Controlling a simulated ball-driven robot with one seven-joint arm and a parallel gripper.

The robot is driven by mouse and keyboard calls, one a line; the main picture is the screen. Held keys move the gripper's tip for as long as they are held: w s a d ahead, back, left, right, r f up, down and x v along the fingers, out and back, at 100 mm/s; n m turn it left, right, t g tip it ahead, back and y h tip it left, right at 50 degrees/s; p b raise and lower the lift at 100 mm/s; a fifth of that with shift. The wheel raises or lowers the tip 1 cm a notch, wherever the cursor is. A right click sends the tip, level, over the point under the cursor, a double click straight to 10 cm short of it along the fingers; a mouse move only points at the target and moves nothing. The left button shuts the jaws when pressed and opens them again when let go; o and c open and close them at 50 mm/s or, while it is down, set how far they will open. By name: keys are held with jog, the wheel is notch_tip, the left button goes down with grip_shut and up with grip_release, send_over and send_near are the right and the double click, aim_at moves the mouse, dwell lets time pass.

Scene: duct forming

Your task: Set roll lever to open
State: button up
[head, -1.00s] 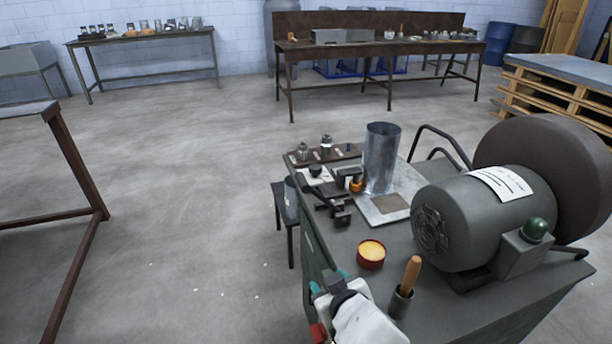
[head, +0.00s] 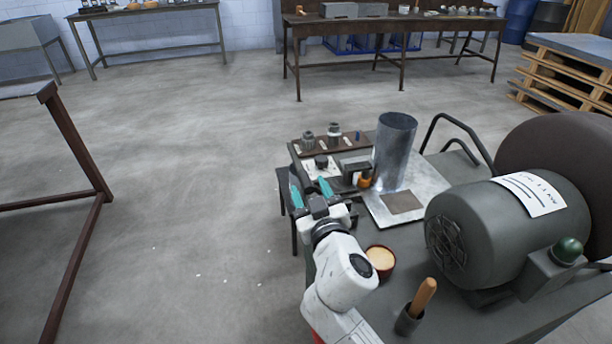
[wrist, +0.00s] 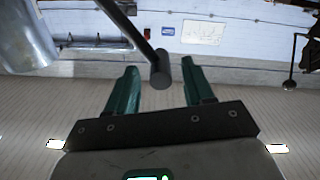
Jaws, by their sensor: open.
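A dark lever (wrist: 135,36), which looks like the roll lever, runs down from the top of the wrist view and ends in a round black grip (wrist: 161,72). That end shows between the two teal fingers of my gripper (wrist: 159,66); I cannot tell whether they touch it. The fingers are spread open. In the head view my gripper (head: 311,190) is at the left edge of the green bench, in front of a small dark device (head: 354,172). My gripper and wrist hide most of the lever there.
A sheet-metal cylinder (head: 392,155) stands on a metal plate (head: 432,185) right of my gripper. A red-rimmed tin (head: 380,258), a wooden-handled tool (head: 424,296) and a large grey motor (head: 505,235) are on the bench. A tray (head: 350,142) with small parts lies behind.

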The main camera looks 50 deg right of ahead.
aim_at(305, 179)
jog(key=shift+p+x, duration=0.3)
jog(key=shift+x, duration=1.55)
jog(key=shift+c, duration=0.3)
jog(key=shift+a, duration=0.1)
grip_shut()
